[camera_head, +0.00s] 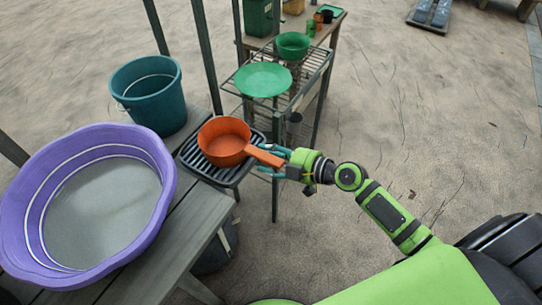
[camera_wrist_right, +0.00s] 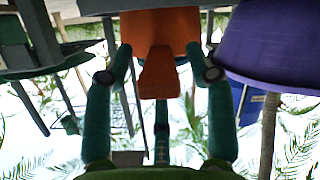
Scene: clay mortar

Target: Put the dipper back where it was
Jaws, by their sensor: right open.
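The orange dipper (camera_head: 225,142) rests on a dark slatted rack (camera_head: 190,156) at the edge of the grey bench, its handle pointing right towards my right gripper (camera_head: 272,161). In the right wrist view the dipper's handle (camera_wrist_right: 158,75) lies between the two teal fingers of the right gripper (camera_wrist_right: 159,58). The fingers stand apart with a gap on each side of the handle, so the gripper is open and does not hold it. My left gripper is not in view.
A large purple tub (camera_head: 165,165) with grey contents stands on the bench (camera_head: 178,237) at the left. A teal bucket (camera_head: 150,108) is behind it. A wire shelf (camera_head: 312,72) carries a green plate (camera_head: 263,80) and a green bowl (camera_head: 293,45). Open sand lies to the right.

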